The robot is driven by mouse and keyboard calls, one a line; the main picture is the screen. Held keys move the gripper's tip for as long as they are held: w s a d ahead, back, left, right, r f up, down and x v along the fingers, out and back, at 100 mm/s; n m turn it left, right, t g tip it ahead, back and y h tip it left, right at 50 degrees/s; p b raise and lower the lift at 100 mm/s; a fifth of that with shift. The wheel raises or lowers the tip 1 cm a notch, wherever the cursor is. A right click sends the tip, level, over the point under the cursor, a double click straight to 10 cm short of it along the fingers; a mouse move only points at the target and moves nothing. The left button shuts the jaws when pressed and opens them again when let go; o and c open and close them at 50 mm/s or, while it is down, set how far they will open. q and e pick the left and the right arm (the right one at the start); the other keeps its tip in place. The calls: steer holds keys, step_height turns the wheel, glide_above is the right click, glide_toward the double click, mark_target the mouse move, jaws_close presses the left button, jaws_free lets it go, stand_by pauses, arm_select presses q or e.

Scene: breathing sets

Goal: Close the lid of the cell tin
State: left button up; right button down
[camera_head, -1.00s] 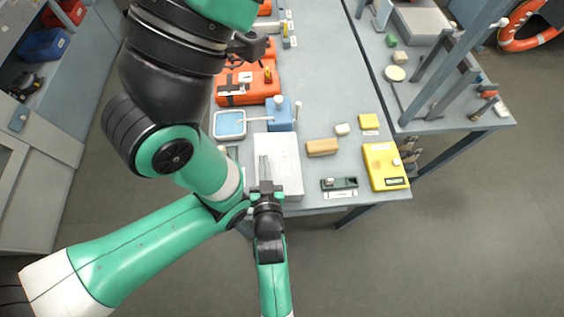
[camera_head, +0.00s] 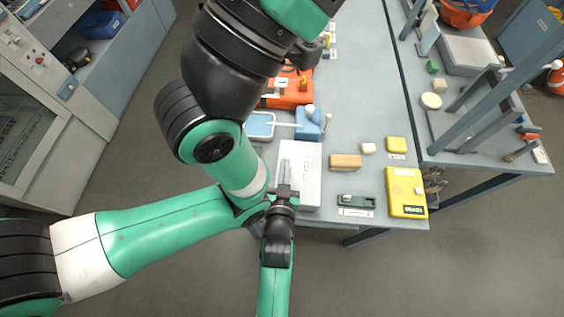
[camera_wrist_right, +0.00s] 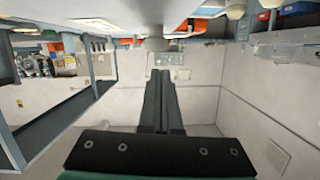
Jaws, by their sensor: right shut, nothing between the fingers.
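Right of the box are a tan block (camera_head: 346,161), a small green device (camera_head: 356,201) and a yellow case (camera_head: 406,190). Behind it are a blue-lined tray (camera_head: 260,125) and a blue block (camera_head: 308,128). The bench middle (camera_head: 360,80) is clear.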

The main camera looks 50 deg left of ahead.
arm_select(q)
step_height(320, 180, up, 5)
steer(key=p, duration=0.3)
steer(key=shift+f, duration=0.15)
arm_select(e)
steer(key=r+v, duration=0.2)
steer(key=v, duration=0.8)
